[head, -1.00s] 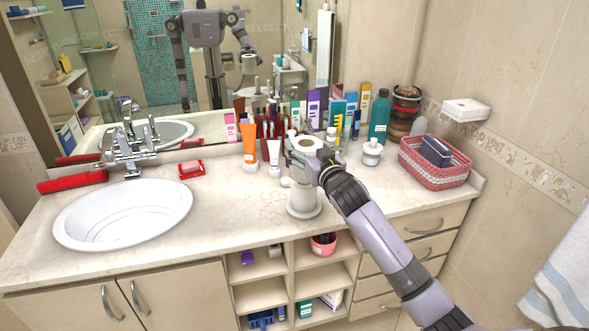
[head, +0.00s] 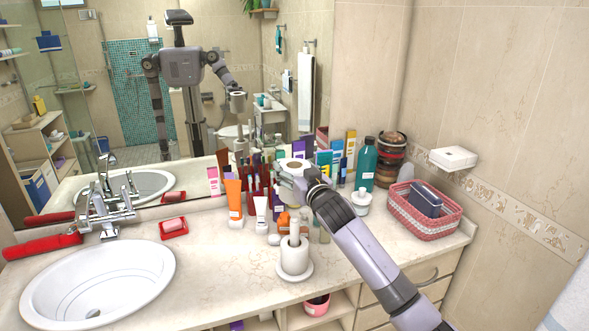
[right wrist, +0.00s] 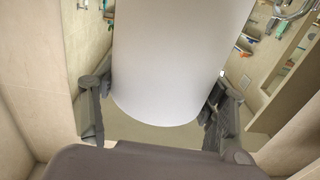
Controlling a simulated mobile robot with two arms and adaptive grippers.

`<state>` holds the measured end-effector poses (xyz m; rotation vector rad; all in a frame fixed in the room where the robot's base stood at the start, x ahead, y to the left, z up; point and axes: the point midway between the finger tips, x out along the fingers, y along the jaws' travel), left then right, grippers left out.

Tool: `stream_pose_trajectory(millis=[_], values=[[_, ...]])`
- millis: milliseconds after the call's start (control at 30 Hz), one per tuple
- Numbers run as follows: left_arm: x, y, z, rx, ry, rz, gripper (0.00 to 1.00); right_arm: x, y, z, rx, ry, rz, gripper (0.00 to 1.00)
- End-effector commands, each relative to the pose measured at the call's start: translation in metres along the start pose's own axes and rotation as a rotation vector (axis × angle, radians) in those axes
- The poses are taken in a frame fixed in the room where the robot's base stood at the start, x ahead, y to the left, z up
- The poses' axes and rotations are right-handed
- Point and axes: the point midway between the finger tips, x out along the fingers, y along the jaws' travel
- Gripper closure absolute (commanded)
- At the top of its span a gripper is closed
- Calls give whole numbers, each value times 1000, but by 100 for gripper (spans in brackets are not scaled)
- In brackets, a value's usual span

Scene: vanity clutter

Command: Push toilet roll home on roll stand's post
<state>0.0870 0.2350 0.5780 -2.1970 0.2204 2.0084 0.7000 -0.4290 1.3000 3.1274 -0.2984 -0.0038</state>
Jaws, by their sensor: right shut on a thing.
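A white toilet roll (head: 293,165) is held in my right gripper (head: 299,177), high above the counter. In the right wrist view the white roll (right wrist: 180,60) stands between the two fingers, one at each side. The white roll stand (head: 295,274) is on the counter, nearer the front. A white cylinder that looks like another roll (head: 295,255) sits low on it, and the post (head: 294,231) sticks up from its middle. The held roll is apart from the post and appears above it; their depth offset is hard to tell. My left gripper is not in view.
Tubes, bottles and boxes crowd the counter behind the stand, including an orange tube (head: 234,198) and a teal bottle (head: 365,165). A woven basket (head: 425,225) stands right. A sink (head: 98,285) is left. The counter between sink and stand is clear.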

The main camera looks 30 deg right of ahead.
Motion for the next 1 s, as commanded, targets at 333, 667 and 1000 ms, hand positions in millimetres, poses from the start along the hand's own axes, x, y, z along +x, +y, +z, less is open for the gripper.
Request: stream_pose_trajectory(millis=[333,667,1000], values=[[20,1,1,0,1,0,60,0,0,30,1,-2,0,62],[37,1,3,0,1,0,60,0,0,56,0,1,1,62],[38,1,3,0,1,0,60,0,0,58,0,1,0,62]])
